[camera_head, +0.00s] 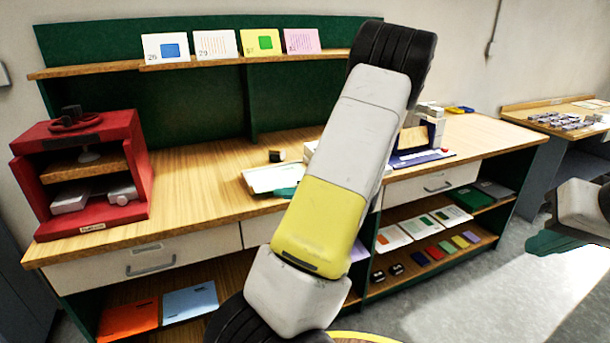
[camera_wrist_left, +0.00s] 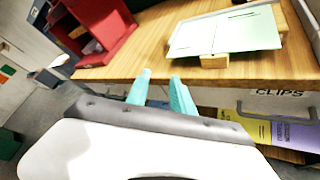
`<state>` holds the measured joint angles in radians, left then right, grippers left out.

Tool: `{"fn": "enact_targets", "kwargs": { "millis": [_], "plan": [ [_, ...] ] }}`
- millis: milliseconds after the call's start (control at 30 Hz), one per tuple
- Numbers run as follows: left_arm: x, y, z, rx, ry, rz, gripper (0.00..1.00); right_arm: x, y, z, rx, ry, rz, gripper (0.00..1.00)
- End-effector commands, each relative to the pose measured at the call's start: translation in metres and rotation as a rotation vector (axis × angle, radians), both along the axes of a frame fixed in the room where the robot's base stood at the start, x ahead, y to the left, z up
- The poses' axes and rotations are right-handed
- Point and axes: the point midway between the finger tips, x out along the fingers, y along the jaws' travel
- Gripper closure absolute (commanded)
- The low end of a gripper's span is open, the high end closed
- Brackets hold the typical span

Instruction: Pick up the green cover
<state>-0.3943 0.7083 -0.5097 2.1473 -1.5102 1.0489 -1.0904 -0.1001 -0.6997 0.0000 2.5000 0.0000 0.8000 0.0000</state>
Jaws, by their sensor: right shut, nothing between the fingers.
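A pale green, flat cover (camera_wrist_left: 230,33) lies on the wooden desk, its near edge on a small wooden block, in the left wrist view. In the head view it is partly hidden behind my left arm (camera_head: 268,179). My left gripper (camera_wrist_left: 161,76) has its two teal fingers apart and empty, short of the cover and to its left in the wrist view. In the head view only a teal bit of it shows beside my arm. My right gripper (camera_head: 548,243) is shut and empty at the right edge, away from the desk. A dark green flat item (camera_head: 492,188) lies on the shelf below.
A red cabinet (camera_head: 130,150) stands on the desk's left. Cards (camera_head: 165,48) stand on the upper shelf. A white and blue device (camera_head: 420,155) sits right of my arm. Orange (camera_head: 128,318) and blue (camera_head: 190,299) folders lie below. The desk between cabinet and cover is clear.

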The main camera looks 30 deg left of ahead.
Motion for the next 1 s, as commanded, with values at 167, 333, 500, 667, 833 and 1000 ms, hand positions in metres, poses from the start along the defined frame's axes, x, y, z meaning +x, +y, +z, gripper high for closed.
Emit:
{"fn": "enact_targets", "kwargs": {
  "millis": [167, 333, 500, 667, 833, 1000],
  "plan": [
    [0.061, -0.003, -0.026, 0.319, 0.375, -0.318, 0.72, 0.0, 0.0, 0.0, 0.0, 0.0, 0.0, 1.0],
    [0.098, -0.017, -0.045, 0.525, 0.604, -0.506, 0.72, 0.0, 0.0, 0.0, 0.0, 0.0, 0.0, 1.0],
    [0.114, -0.021, -0.055, 0.607, 0.692, -0.577, 0.72, 0.0, 0.0, 0.0, 0.0, 0.0, 0.0, 1.0],
    [0.124, -0.007, -0.055, 0.613, 0.699, -0.58, 0.72, 0.0, 0.0, 0.0, 0.0, 0.0, 0.0, 1.0],
    [0.133, 0.011, -0.055, 0.61, 0.696, -0.58, 0.72, 0.0, 0.0, 0.0, 0.0, 0.0, 0.0, 1.0],
    [0.146, 0.033, -0.055, 0.61, 0.695, -0.579, 0.72, 0.0, 0.0, 0.0, 0.0, 0.0, 0.0, 1.0]
  ]
}}
